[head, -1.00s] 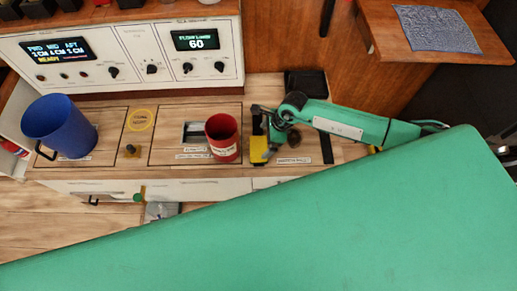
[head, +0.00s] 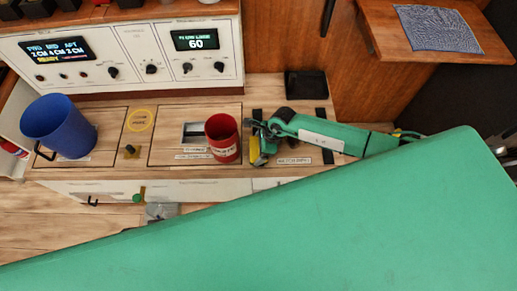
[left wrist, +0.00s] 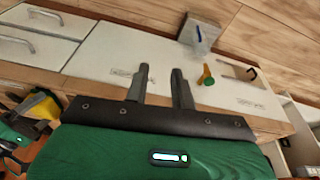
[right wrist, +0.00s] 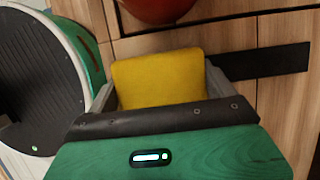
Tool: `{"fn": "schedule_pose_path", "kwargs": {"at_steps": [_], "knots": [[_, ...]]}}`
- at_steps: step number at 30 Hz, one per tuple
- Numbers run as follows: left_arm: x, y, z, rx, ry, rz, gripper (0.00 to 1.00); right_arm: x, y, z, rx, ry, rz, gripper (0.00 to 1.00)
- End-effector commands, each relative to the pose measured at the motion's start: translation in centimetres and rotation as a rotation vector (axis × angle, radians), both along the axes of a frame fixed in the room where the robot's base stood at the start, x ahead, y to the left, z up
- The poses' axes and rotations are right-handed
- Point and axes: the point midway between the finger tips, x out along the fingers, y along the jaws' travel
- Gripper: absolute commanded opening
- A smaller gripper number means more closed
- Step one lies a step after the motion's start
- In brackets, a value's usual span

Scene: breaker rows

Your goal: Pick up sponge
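The yellow sponge (right wrist: 158,78) sits between both fingers of my right gripper (right wrist: 160,90) in the right wrist view, with the fingers against its sides. In the head view the sponge (head: 254,150) is tilted at my right gripper (head: 260,140), just right of the red mug. I cannot tell whether it is clear of the counter. My left gripper (left wrist: 160,72) is empty with a gap between its fingers, over the white drawer fronts. The head view does not show it.
The red mug (head: 222,138) stands close left of the sponge. A blue mug (head: 62,128) is at the far left of the counter. Dark strips (head: 327,150) lie right of the sponge. The control panel (head: 130,55) rises behind. A raised wooden shelf (head: 430,45) is at right.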

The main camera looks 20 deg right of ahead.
Motion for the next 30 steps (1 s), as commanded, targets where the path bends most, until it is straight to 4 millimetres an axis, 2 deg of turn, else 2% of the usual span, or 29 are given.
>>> {"fn": "schedule_pose_path", "kwargs": {"at_steps": [1,2,11,17,20,30], "knots": [[0.0,0.0,0.0,0.0,0.001,0.0,0.25,0.0,0.0,0.0,0.0,0.0,0.0,0.69],[0.0,0.0,-0.1,0.0,0.001,0.0,0.25,0.0,0.0,0.0,0.0,0.0,0.0,0.64],[0.0,0.0,-0.1,0.0,0.001,0.0,0.25,0.0,0.0,0.2,0.0,0.0,0.0,0.64],[0.0,0.0,-0.1,0.0,0.0,0.0,0.25,0.1,0.0,1.9,0.001,-0.001,0.0,0.64],[0.0,0.0,-0.6,0.001,0.004,0.0,0.25,0.1,-0.1,3.9,0.001,-0.003,0.001,0.64],[0.3,0.0,-2.4,0.005,0.021,-0.002,0.25,0.1,0.0,13.8,0.001,-0.004,0.001,0.64]]}}
